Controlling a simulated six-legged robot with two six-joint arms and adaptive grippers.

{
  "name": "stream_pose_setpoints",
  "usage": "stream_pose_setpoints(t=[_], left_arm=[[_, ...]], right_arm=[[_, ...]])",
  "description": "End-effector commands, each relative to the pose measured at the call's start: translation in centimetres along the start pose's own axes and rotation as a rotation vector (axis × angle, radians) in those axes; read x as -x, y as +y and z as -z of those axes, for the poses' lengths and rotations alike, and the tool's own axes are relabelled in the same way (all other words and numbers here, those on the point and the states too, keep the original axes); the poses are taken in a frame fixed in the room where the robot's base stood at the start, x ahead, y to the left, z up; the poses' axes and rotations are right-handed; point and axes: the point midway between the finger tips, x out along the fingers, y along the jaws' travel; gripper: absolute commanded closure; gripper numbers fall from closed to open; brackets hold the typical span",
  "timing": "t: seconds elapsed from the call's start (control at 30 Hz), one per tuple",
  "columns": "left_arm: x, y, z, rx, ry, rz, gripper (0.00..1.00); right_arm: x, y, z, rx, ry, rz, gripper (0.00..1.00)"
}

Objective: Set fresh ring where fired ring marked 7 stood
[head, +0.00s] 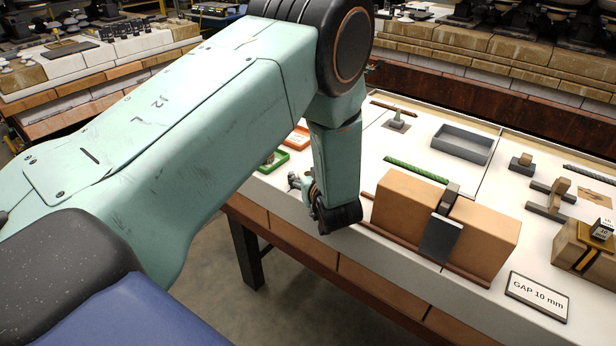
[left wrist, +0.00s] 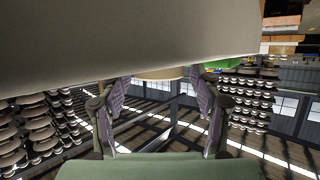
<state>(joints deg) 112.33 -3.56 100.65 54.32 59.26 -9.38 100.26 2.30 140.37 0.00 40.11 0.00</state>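I cannot make out a fresh ring or a fired ring marked 7 in the head view; my left arm covers much of the left and middle. My left gripper (head: 303,186) is at the table's near edge, mostly hidden behind my own wrist. In the left wrist view its two fingers (left wrist: 162,100) stand wide apart. A tan rounded shape (left wrist: 162,73) shows beyond and between them, under a large pale surface (left wrist: 130,35) that fills the top. I cannot tell what either is; neither looks gripped. My right gripper is in neither view.
Brown blocks (head: 405,206) with a metal plate (head: 440,238) stand right of my left gripper. A "GAP 10 mm" sign (head: 538,297), grey tray (head: 461,156), orange tray (head: 299,139) and green tray (head: 279,154) are on the white table. Brick-edged benches (head: 510,45) stand behind.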

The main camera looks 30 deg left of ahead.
Motion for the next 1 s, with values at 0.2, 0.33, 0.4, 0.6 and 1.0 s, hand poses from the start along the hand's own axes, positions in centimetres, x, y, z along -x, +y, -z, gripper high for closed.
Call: stream_pose_setpoints(t=[0.2, 0.33, 0.4, 0.6, 1.0], left_arm=[[0.0, 0.0, 0.0, 0.0, 0.0, 0.0, 0.58], [0.0, 0.0, 0.0, 0.0, 0.0, 0.0, 0.69], [0.0, 0.0, 0.0, 0.0, 0.0, 0.0, 0.75], [0.0, 0.0, 0.0, 0.001, 0.001, 0.0, 0.86], [1.8, 0.0, 4.6, 0.003, 0.003, 0.0, 0.86]], right_arm=[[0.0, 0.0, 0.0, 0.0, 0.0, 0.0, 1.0], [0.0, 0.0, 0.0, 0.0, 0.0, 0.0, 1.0], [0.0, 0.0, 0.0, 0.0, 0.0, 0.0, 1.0], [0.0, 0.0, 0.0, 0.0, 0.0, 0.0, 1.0], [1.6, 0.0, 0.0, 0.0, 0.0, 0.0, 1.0]])
